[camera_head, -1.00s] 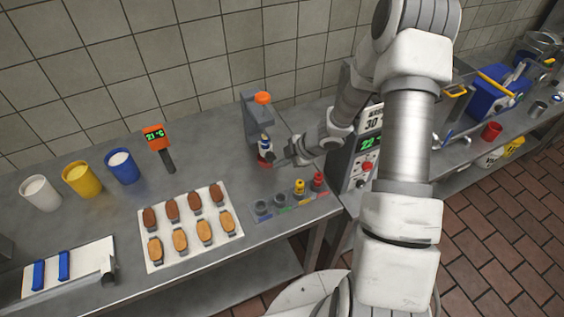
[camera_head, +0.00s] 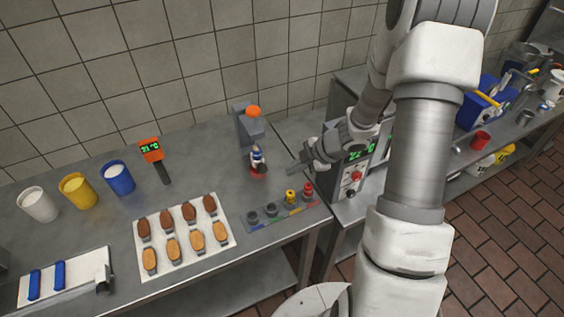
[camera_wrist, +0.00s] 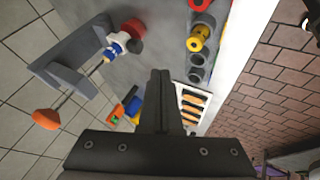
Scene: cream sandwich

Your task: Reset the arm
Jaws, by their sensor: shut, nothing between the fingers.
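My gripper (camera_head: 297,169) hangs above the counter, just right of the orange-knobbed press. In the wrist view its two dark fingers (camera_wrist: 160,95) are together with nothing between them. The press (camera_head: 247,128) stands upright against the wall, with a small blue-and-white piece and a red base (camera_head: 258,171) under it. It also shows at the left of the wrist view (camera_wrist: 75,80). My gripper is apart from the press and from the coloured holder in front of it.
A holder strip (camera_head: 280,214) with yellow and red pieces lies at the counter's front edge. A white tray (camera_head: 184,268) holds several brown sandwich pieces. A machine with green digits (camera_head: 352,172) stands right, close to my arm.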

